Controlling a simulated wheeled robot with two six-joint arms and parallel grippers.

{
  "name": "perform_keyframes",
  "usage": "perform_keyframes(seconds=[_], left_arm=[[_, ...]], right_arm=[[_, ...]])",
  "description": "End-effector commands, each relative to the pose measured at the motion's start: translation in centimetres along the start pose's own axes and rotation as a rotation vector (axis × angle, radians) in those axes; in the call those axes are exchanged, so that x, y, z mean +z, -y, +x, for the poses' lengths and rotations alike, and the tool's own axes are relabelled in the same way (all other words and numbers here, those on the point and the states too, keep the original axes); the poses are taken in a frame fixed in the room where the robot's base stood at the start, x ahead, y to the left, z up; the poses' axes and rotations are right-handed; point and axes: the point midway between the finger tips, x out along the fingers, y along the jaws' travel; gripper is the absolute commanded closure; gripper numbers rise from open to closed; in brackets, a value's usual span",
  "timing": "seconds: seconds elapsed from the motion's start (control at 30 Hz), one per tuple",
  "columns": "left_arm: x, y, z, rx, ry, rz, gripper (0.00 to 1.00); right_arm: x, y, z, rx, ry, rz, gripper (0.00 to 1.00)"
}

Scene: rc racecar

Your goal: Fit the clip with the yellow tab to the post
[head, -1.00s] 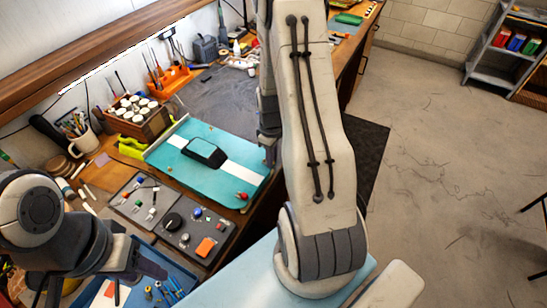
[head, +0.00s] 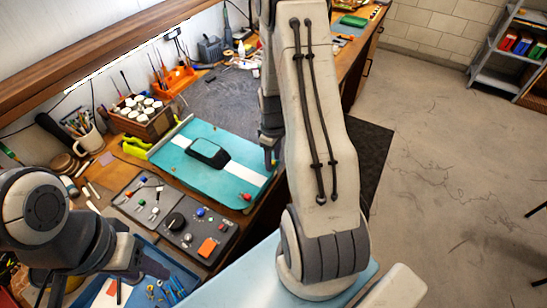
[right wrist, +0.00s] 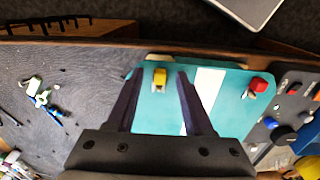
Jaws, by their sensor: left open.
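A teal car body (head: 180,165) with a white stripe and a black cabin (head: 208,152) lies on the workbench. In the right wrist view, a clip with a yellow tab (right wrist: 159,77) is at the teal body's (right wrist: 150,118) edge. My right gripper (right wrist: 159,74) is open, its fingers apart on either side of the yellow tab. In the head view, my right gripper (head: 270,152) is partly hidden by its arm, and the yellow tab is hidden. A red-tabbed clip (right wrist: 259,85) is at another corner, also in the head view (head: 246,196). My left gripper (head: 88,288) is open above the blue tray.
Two dark trays of small parts (head: 143,200) (head: 198,232) lie beside the car body. A blue tray (head: 180,268) with tools is in front. A wooden box of white-topped jars (head: 142,115) and a mug (head: 88,140) stand behind. The grey mat (head: 232,92) has clear room.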

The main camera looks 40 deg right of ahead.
Motion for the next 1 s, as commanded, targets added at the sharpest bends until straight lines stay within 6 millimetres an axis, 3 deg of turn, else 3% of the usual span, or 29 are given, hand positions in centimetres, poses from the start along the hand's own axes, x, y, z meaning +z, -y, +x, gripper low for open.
perform_keyframes(seconds=[0.27, 0.7, 1.0], left_arm=[[0.0, 0.0, 0.2, 0.0, 0.0, 0.0, 0.48], [0.1, 0.1, 1.8, 0.0, 0.0, -0.003, 0.48], [0.1, 0.1, 2.1, 0.0, 0.0, -0.002, 0.48]], right_arm=[[-0.1, -0.1, -0.6, 0.002, -0.002, 0.0, 0.48], [-0.1, -0.1, -8.3, 0.005, -0.004, 0.0, 0.48], [0.0, 0.0, -10.5, 0.0, 0.0, 0.0, 0.48]])
